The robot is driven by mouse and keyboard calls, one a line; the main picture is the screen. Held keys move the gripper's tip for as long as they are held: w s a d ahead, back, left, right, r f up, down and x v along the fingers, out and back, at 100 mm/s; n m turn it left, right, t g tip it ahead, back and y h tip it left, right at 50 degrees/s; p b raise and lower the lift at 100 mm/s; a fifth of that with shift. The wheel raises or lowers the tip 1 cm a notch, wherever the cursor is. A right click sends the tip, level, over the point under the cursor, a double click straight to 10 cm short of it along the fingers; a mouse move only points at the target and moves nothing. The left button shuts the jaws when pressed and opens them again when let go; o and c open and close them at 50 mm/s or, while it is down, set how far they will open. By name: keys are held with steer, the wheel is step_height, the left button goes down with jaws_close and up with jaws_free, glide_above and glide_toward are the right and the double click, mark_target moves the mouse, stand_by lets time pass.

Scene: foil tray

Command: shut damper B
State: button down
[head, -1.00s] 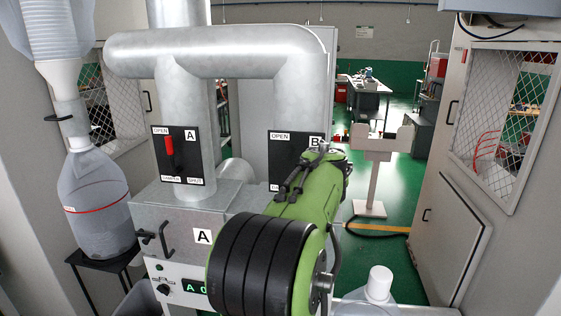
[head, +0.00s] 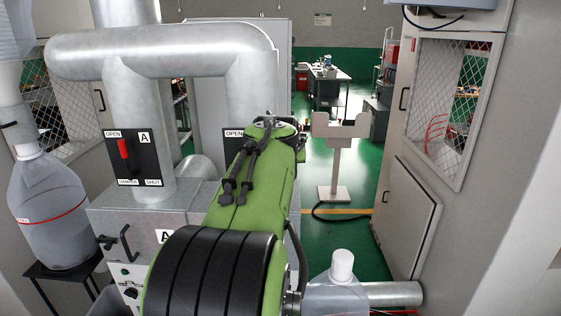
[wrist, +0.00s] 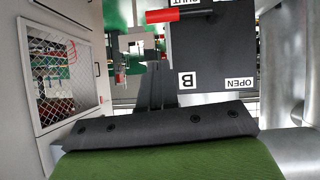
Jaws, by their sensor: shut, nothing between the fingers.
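The black panel of damper B (wrist: 215,60) shows upside down in the wrist view, with its B and OPEN labels readable and its SHUT label cut by the top edge. Its red-ended lever (wrist: 165,16) lies level, the red end pointing away from the OPEN side and past the panel's edge. My gripper (wrist: 157,66) is shut and empty, its dark fingers beside the panel edge and below the red end in the picture; contact cannot be told. In the head view my green arm covers most of panel B (head: 233,133), and the lever is hidden.
Panel A (head: 137,158) stands left with its red lever upright towards OPEN. Galvanised ducts (head: 160,55) rise around both panels. A pale stand (head: 338,140) is behind at right, a plastic jug (head: 340,285) at front right, and a meshed cabinet (head: 440,110) along the right.

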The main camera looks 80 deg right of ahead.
steer(key=v, duration=0.5)
steer(key=shift+w+f, duration=0.1)
steer(key=shift+w, duration=0.15)
